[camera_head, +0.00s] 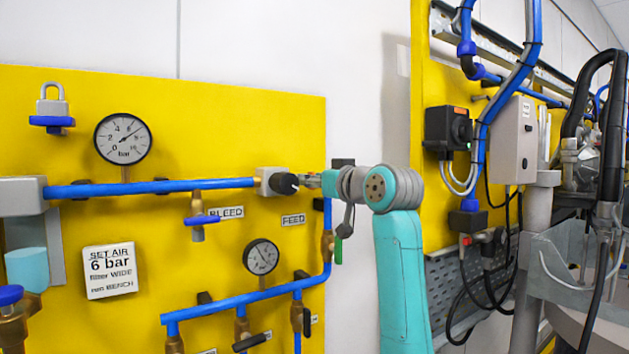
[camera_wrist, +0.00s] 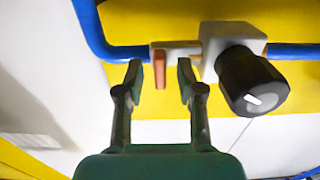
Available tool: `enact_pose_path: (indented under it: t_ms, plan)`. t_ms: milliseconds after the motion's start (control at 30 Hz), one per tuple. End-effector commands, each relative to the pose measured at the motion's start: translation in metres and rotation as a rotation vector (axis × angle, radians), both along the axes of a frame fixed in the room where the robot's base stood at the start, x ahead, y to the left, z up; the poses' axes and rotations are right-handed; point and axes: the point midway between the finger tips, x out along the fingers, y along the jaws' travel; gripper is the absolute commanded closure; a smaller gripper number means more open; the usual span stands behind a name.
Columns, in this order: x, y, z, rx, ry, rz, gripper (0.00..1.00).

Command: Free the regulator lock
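The regulator is a pale grey block (camera_head: 266,181) with a black round knob (camera_head: 286,184) on the blue pipe of the yellow panel. In the wrist view the knob (camera_wrist: 252,82) has a white mark and sits right of my gripper. A small orange-red tab (camera_wrist: 159,68) hangs from a pale block (camera_wrist: 182,49) on the pipe, left of the regulator; I cannot tell if it is the lock. My gripper (camera_wrist: 160,80) is open and empty, its two fingers on either side of the tab, with gaps visible. In the head view my gripper (camera_head: 312,180) is by the knob, its fingers unclear.
A grey padlock (camera_head: 52,104) stands on a blue holder at the upper left. Two gauges (camera_head: 123,138), (camera_head: 261,256) and a "SET AIR 6 bar" sign (camera_head: 109,271) are on the panel. Blue pipes with valves run below. Cables and machinery (camera_head: 590,180) crowd the right.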

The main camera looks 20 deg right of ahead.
Motion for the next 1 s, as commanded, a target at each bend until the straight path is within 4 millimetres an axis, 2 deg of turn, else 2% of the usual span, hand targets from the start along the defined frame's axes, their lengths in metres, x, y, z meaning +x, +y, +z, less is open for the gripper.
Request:
enact_pose_path:
  t_ms: [267, 333, 433, 767, 1000]
  plan:
    - [0.0017, 0.0006, -0.0001, 0.0, 0.0, 0.0, 0.62]
    - [0.0016, 0.0005, 0.0, 0.0, 0.0, 0.0, 0.75]
    - [0.0015, 0.0005, 0.0, 0.0, 0.0, 0.0, 1.0]
    - [0.0015, 0.0006, -0.0001, -0.01, -0.003, 0.0, 1.0]
    - [0.0014, 0.001, -0.0001, -0.094, -0.031, 0.0, 1.0]
